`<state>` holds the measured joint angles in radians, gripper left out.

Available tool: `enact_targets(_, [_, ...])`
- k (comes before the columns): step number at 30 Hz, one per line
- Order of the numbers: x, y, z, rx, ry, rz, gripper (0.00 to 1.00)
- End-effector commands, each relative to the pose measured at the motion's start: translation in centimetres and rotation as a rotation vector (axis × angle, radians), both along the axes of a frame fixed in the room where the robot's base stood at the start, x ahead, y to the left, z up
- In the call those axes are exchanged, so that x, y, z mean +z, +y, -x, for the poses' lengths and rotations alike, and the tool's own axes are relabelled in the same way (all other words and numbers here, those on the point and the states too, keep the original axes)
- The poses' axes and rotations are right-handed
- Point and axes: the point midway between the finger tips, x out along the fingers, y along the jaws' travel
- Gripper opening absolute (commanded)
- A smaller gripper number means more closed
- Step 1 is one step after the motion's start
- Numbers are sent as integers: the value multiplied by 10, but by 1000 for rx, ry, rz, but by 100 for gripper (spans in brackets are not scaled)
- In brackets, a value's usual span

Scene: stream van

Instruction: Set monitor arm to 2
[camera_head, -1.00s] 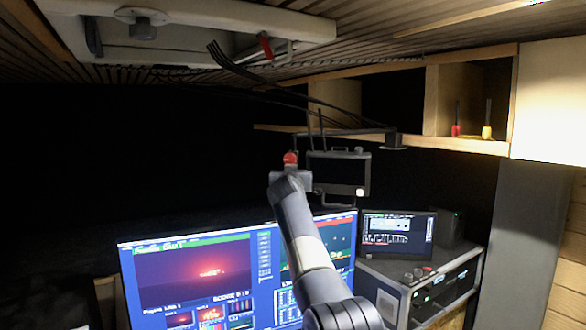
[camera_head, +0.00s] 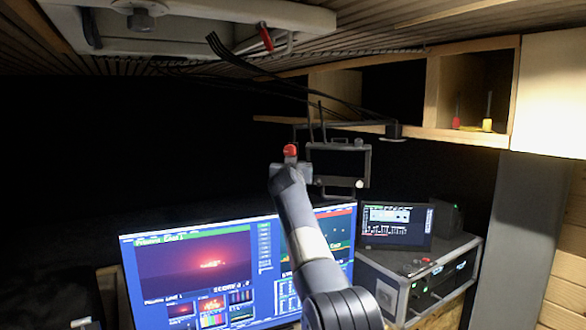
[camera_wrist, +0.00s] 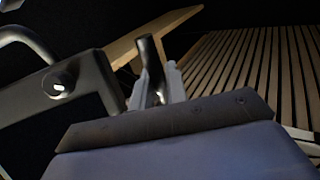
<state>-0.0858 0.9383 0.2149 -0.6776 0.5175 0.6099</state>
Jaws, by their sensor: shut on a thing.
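The monitor arm (camera_head: 350,126) is a thin dark bar that runs under the overhead shelf. A small dark monitor frame (camera_head: 366,165) hangs below it. My gripper (camera_head: 290,163) is just left of that frame, and a red knob (camera_head: 290,150) shows at its tip. In the wrist view, my gripper (camera_wrist: 160,80) is shut on a dark upright rod (camera_wrist: 149,55), which seems to belong to the monitor arm. The frame's corner with a round knob (camera_wrist: 59,83) is to the left there. Any setting marks are too small to read.
A large lit screen (camera_head: 200,265) stands below my gripper. A smaller screen (camera_head: 396,228) sits on an equipment case (camera_head: 395,275) at right. The wooden shelf (camera_head: 465,138) is above, with cables (camera_head: 235,63) hanging from the slatted ceiling. Dark space lies to the left.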

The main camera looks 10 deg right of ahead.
Motion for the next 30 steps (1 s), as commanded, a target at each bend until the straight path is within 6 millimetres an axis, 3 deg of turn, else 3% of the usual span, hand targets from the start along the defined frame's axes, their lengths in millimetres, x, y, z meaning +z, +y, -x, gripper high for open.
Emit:
enact_targets(11, [-2,-2,8,0,-2,-1,0])
enact_targets(23, [-3,-17,55,-3,-4,-1,0])
enact_targets(30, [-3,-34,91,-4,-4,-1,0])
